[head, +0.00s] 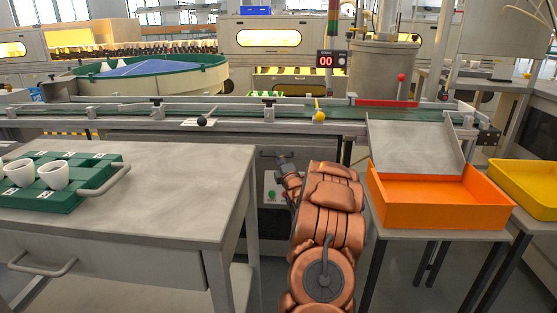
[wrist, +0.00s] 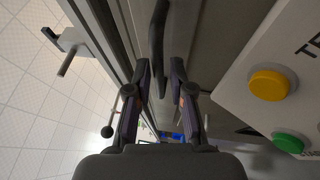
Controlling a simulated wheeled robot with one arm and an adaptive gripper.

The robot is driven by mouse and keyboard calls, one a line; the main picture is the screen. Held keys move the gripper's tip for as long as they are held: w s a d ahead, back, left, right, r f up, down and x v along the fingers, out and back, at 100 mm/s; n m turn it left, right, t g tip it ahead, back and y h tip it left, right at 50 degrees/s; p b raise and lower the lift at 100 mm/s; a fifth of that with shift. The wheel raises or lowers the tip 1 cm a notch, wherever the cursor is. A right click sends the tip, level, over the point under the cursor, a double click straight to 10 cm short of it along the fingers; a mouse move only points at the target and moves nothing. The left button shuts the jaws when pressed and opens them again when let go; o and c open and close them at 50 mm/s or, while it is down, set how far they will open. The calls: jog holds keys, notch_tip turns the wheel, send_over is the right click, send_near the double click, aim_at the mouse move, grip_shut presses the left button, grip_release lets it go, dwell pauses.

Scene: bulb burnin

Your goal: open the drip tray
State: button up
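In the wrist view, a dark bar handle (wrist: 159,30) runs along a grey metal front (wrist: 196,32), which looks like the drip tray's front. My gripper (wrist: 160,66) is open, with one finger on each side of the handle's lower end and a visible gap to each. I cannot tell whether the handle is fully in depth between the fingertips. In the head view, my gripper (head: 280,156) is small, low under the conveyor's front edge, at the end of my copper-coloured arm. The tray front is mostly hidden there.
A control box with a yellow button (wrist: 269,84) and a green button (wrist: 288,143) stands close right of my gripper in the wrist view. The conveyor (head: 230,115) runs above. A grey table (head: 180,180) is left, an orange bin (head: 430,205) right.

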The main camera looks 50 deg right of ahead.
jog(key=shift+w+d+r, duration=0.2)
jog(key=shift+w+d, duration=0.15)
jog(key=shift+w, duration=0.25)
jog(key=shift+c, duration=0.2)
grip_shut()
